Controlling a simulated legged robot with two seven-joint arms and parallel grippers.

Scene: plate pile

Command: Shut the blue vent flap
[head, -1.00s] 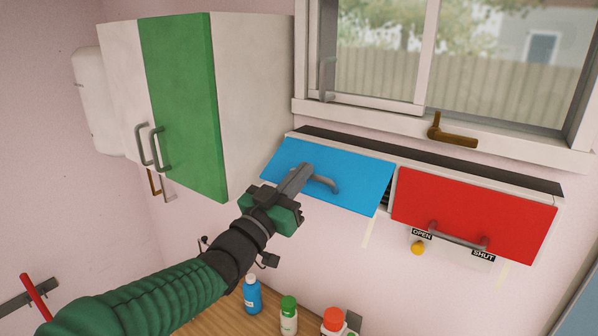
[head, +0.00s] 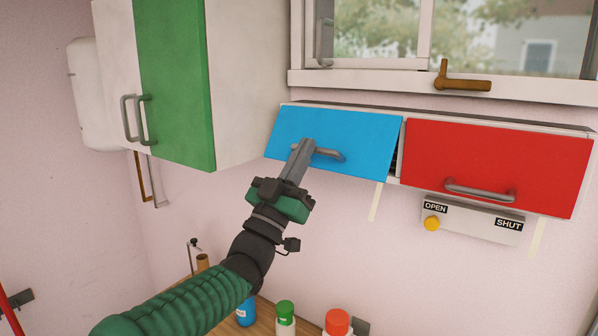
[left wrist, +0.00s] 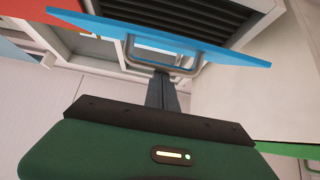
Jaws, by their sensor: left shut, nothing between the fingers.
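The blue vent flap (head: 362,135) is the left one of a pair of flaps under the window in the head view. It still tilts out a little, with a narrow dark gap at its right side. In the left wrist view the blue flap (left wrist: 200,46) is seen nearly edge-on, with dark slats (left wrist: 190,15) behind it. A grey bar handle (head: 330,154) is on its front. My left gripper (head: 303,147) is shut and empty, its fingertips at the left end of the handle; contact is hard to judge. My right gripper is not in view.
A red flap (head: 492,160) with a handle lies flat beside it. An OPEN/SHUT panel (head: 470,223) with a yellow knob is below. A green cabinet door (head: 172,80) stands at the left. Several bottles stand on the wooden counter (head: 262,325) below.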

